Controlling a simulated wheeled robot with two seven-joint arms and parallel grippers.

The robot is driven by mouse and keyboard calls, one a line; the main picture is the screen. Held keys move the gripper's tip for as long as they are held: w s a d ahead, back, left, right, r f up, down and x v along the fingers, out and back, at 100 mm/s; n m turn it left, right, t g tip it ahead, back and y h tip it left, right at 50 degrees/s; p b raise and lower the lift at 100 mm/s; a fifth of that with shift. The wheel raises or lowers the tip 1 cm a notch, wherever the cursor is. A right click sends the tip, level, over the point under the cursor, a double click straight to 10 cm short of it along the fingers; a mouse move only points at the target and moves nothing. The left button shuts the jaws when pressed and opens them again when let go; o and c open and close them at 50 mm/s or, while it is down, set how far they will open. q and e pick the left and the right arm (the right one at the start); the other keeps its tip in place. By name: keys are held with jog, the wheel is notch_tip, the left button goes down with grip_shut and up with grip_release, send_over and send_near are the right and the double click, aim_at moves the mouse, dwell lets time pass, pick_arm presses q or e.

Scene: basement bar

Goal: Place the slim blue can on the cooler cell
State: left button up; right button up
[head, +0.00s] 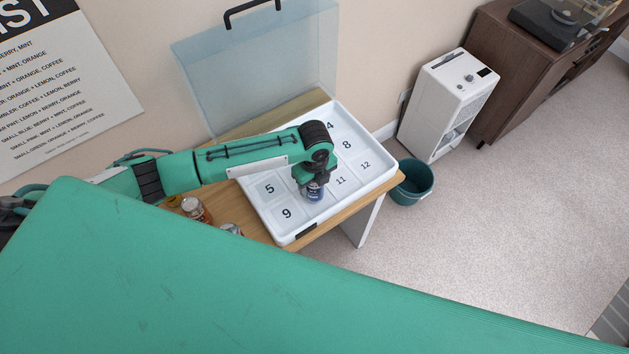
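The slim blue can (315,194) is upright under my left gripper (315,187), whose dark fingers are around its top. The can is over the front row of the white cooler tray (293,236), between the cells marked 9 and 11. The number of the cell under it is hidden. I cannot tell whether the can's base touches the cell floor. Cells 4, 5, 8, 9, 11 and 12 show their numbers and look empty. My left forearm covers part of the tray's left and back cells. My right gripper is not in view.
The clear bluish lid (262,75) stands upright behind the tray. Jars or cans (194,208) stand on the wooden table (236,206) left of the tray. A teal bucket (412,184) and a white appliance (447,105) stand on the floor to the right. A poster (60,90) hangs at left.

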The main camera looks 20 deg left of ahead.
pick_arm(q)
jog(key=shift+o, duration=0.7)
jog(key=shift+r, duration=0.1)
notch_tip(320, 180, up, 12)
jog(key=shift+r+b, duration=0.1)
jog(key=shift+b, duration=0.85)
